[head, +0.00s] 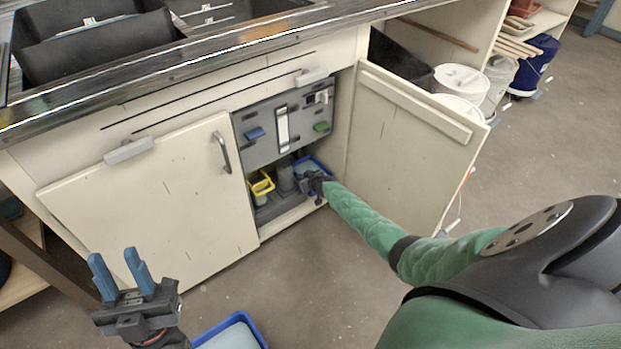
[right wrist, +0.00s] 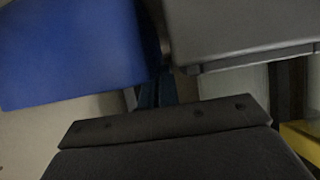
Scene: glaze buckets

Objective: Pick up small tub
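Inside the open cabinet stand a small yellow-rimmed tub (head: 262,185), a grey container (head: 285,178) and a blue-rimmed tub (head: 318,164). I cannot tell for sure which one is the small tub. My right gripper (head: 309,177) reaches into the cabinet, close to the blue-rimmed tub and the grey container. In the right wrist view, a blue surface (right wrist: 75,50) fills the left, a grey surface (right wrist: 235,35) the right, and a yellow edge (right wrist: 300,140) shows. The right fingertips are mostly hidden between them. My left gripper (head: 119,272) is open and empty at lower left.
The right cabinet door (head: 405,140) stands open beside my right arm; the left door (head: 155,195) is shut. Another blue-rimmed tub (head: 242,319) is at the bottom edge. White buckets (head: 460,80) stand at upper right. The floor in front is mostly clear.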

